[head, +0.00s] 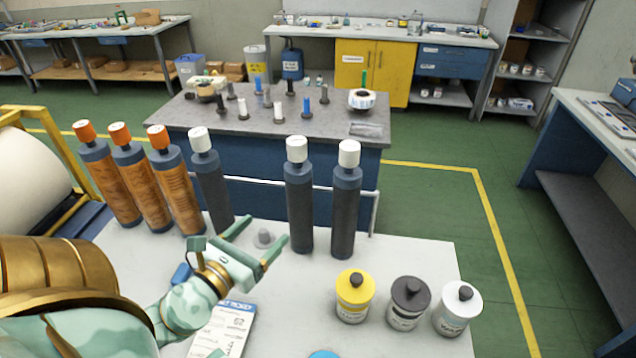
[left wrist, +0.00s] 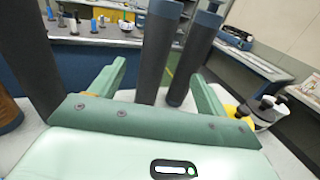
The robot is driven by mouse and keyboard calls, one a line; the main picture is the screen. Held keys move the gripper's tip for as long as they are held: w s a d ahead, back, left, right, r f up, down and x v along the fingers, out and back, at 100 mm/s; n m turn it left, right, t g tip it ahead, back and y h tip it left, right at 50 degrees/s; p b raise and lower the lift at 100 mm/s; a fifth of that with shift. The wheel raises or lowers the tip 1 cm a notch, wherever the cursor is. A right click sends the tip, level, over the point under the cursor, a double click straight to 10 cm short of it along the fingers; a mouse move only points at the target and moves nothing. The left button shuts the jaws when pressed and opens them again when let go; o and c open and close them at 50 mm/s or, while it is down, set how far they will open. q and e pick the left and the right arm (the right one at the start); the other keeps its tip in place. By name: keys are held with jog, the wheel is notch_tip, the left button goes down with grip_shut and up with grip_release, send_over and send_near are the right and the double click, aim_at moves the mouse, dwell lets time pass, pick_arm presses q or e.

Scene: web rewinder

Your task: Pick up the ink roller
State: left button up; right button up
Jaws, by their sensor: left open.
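Upright rollers stand on the near white table. Three copper-coloured rollers (head: 177,190) with orange caps are on the left. One dark grey roller (head: 212,185) with a white cap is beside them. Two more dark rollers, a middle one (head: 299,205) and a right one (head: 344,210), stand farther right. I cannot tell which is the ink roller. My right gripper is not in view.
Yellow (head: 352,308), dark (head: 405,315) and white (head: 457,318) jars stand at the table's front right. A printed sheet (head: 228,325) lies under my left arm. A blue bench (head: 230,130) with small spools stands behind. A white web roll (head: 30,175) is at left.

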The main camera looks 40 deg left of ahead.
aim_at(293, 198)
pick_arm(q)
jog(key=w+p, duration=0.1)
jog(key=w, duration=0.1)
jog(key=w+p, duration=0.1)
jog(key=w, duration=0.1)
jog(key=w+r, duration=0.1)
jog(key=shift+w+a+p, duration=0.35)
jog(key=shift+w+p, duration=0.05)
jog(key=w, duration=0.5)
jog(key=shift+a+f+p, duration=0.25)
jog(key=shift+p, duration=0.15)
jog(key=shift+w, duration=0.2)
jog(key=shift+w+a, duration=0.15)
jog(key=shift+w, duration=0.15)
jog(key=w, duration=0.4)
jog(key=shift+w+a+p, duration=0.3)
jog(key=shift+a, duration=0.1)
jog(key=shift+s, duration=0.1)
jog(key=shift+c, duration=1)
jog(key=shift+r, duration=0.1)
jog(key=c, duration=1.1)
jog(key=shift+o, duration=0.2)
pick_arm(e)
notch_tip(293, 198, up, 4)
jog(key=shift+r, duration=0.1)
pick_arm(q)
jog(key=shift+r, duration=0.1)
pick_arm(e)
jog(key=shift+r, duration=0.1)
